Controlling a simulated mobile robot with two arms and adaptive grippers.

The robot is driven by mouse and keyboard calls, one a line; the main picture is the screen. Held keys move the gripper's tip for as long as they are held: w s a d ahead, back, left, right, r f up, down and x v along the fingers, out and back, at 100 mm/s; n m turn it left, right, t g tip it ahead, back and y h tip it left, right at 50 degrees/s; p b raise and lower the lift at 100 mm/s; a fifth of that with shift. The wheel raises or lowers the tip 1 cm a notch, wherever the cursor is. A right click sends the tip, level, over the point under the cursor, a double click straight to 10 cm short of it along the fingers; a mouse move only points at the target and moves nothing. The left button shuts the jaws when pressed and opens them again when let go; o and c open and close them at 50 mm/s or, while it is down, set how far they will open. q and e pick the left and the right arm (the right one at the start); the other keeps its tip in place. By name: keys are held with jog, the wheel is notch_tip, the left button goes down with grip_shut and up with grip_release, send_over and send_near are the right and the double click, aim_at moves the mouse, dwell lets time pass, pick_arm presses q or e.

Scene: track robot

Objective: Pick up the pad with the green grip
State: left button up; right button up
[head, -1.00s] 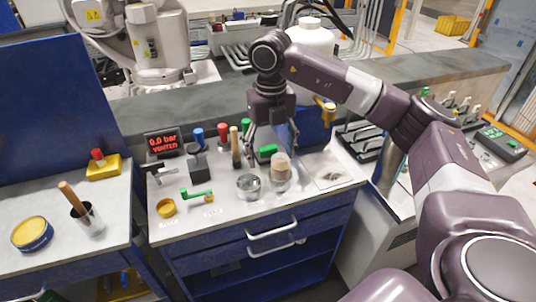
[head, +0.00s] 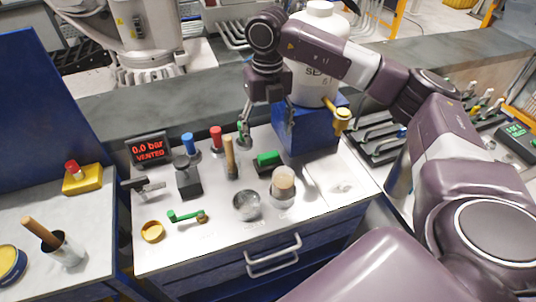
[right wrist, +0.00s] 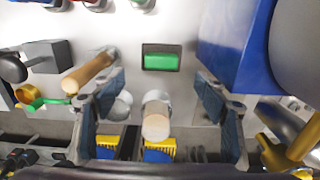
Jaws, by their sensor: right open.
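The pad with the green grip (head: 268,160) lies on the metal top of the blue cabinet. It is a green block on a dark base, and it also shows in the right wrist view (right wrist: 161,60). My right gripper (head: 266,122) is above and behind the pad in the head view, apart from it. In the right wrist view its open fingers (right wrist: 160,85) stand left and right, with the pad showing between and beyond their tips. Nothing is held. My left gripper is not in view.
A wooden-topped round piece (head: 283,183) and a metal cup (head: 246,205) stand in front of the pad. A wooden-handled tool (head: 230,155) stands left of it. A blue block (head: 309,135) rises close behind and right. The cabinet top is clear at front right.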

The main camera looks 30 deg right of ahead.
aim_at(269, 155)
jog(key=f, duration=0.2)
jog(key=f+p, duration=0.1)
jog(key=f, duration=0.1)
jog(key=shift+s+a, duration=0.15)
jog(key=shift+s, duration=0.2)
jog(key=shift+f, duration=0.35)
jog(key=f, duration=0.1)
jog(key=f+p, duration=0.1)
jog(key=f, duration=0.1)
jog(key=f+p, duration=0.1)
jog(key=shift+w+d+f, duration=0.25)
jog(key=shift+f, duration=0.55)
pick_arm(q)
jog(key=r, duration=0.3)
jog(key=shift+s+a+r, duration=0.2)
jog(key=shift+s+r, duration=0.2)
pick_arm(e)
jog(key=shift+w, duration=0.1)
jog(key=shift+c, duration=0.4)
jog(key=c, duration=0.9)
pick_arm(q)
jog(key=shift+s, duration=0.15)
pick_arm(e)
jog(key=shift+c, duration=0.2)
jog(key=shift+r, duration=0.15)
